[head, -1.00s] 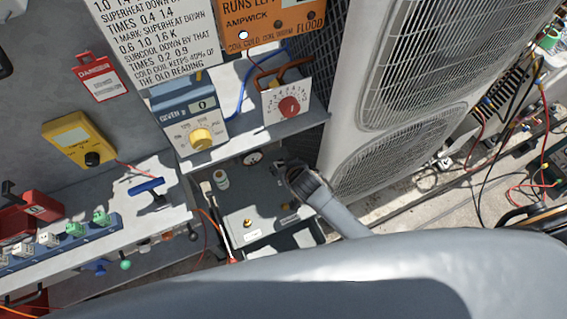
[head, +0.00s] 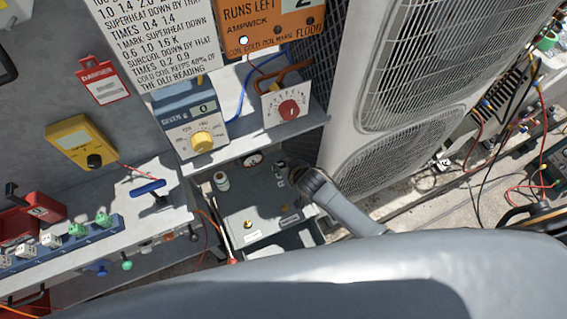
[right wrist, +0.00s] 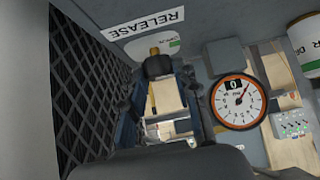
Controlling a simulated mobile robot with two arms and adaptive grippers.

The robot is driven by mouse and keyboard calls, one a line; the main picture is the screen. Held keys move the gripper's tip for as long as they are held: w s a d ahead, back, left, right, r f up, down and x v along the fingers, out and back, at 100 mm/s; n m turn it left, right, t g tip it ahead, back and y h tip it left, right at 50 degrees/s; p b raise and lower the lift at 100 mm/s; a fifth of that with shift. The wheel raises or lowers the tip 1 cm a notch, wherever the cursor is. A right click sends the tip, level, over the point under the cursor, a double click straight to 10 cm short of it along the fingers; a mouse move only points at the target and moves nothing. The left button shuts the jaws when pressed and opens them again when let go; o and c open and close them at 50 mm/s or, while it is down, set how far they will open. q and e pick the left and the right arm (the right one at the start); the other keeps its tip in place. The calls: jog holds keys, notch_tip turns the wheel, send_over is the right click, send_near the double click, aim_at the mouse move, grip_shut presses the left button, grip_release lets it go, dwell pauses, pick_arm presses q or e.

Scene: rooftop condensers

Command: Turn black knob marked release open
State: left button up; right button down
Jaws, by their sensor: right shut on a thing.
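In the right wrist view, the black knob (right wrist: 158,66) sits close to the white label reading RELEASE (right wrist: 143,26). My right gripper (right wrist: 161,82) has its fingers on either side of the knob and is shut on it. In the head view, my right gripper (head: 287,172) is at the back right of the grey panel under the shelf. It hides the knob there. My left gripper is not in view.
A round gauge (right wrist: 238,102) with an orange rim is close beside my right gripper. A dark mesh wall (right wrist: 88,85) stands on the other side. The shelf with a red-dial box (head: 287,104) is above, and a large fan unit (head: 395,150) is at right.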

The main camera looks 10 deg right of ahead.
jog(key=shift+n+g+y, duration=0.3)
jog(key=shift+n+y, duration=0.4)
jog(key=shift+n, duration=0.3)
jog(key=c, duration=1)
grip_release()
jog(key=shift+d+r, duration=0.1)
jog(key=shift+d, duration=0.05)
jog(key=v, duration=1.1)
jog(key=shift+s+d+r, duration=0.1)
jog(key=shift+s+r, duration=0.15)
jog(key=shift+s, duration=0.05)
